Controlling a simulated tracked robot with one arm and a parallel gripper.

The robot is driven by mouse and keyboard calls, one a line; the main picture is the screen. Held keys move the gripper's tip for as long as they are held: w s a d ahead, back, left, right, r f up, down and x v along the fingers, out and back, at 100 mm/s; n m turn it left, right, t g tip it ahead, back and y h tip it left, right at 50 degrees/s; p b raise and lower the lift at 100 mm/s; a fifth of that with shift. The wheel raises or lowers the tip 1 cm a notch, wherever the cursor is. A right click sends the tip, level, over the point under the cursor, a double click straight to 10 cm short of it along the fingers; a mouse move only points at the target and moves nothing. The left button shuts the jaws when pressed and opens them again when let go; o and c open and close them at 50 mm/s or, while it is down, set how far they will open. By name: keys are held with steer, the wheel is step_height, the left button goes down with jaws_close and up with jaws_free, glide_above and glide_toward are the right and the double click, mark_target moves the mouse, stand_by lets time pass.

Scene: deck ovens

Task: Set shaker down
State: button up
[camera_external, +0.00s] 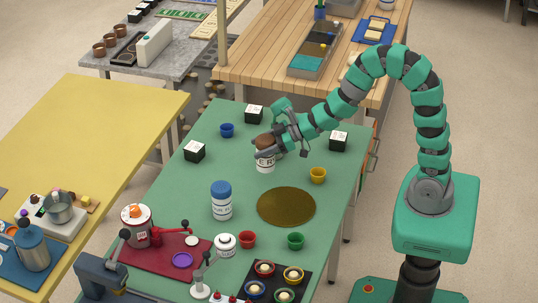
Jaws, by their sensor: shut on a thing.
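A white shaker (265,164) with a brown top and dark lettering on its side is in my gripper (268,151), over the far-middle part of the green table (335,165). It looks upright. My gripper is shut around its upper part and hides some of it. I cannot tell whether its base touches the table. A round brown mat (286,207) lies nearer the camera. A white jar with a blue lid (221,201) stands left of the mat.
A yellow cup (317,175) stands right of the shaker, and a blue cup (227,130) to its left. Black-and-white boxes (194,151) stand around it. Red (247,239) and green (295,240) cups, a white jar (225,244) and a red tray (141,262) are nearer the camera.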

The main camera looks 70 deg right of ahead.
steer(key=w+d+r+m+t+h, duration=0.1)
steer(key=w+d+r+m+h, duration=0.15)
steer(key=w+d+r, duration=0.4)
steer(key=w+d+r+m+h, duration=0.2)
steer(key=w+d+r+h, duration=0.1)
steer(key=w+d, duration=0.5)
steer(key=s+d+f+y, duration=0.2)
steer(key=s+d+f, duration=0.3)
steer(key=s+d, duration=0.8)
steer(key=shift+n+h, duration=0.25)
steer(key=shift+n, duration=0.2)
step_height(320, 180, down, 10)
steer(key=b, duration=0.2)
steer(key=shift+w+a+f+b, duration=0.1)
steer(key=shift+w+b, duration=0.05)
steer(key=shift+b, duration=0.25)
steer(key=shift+f, duration=0.1)
steer(key=o, duration=1.1)
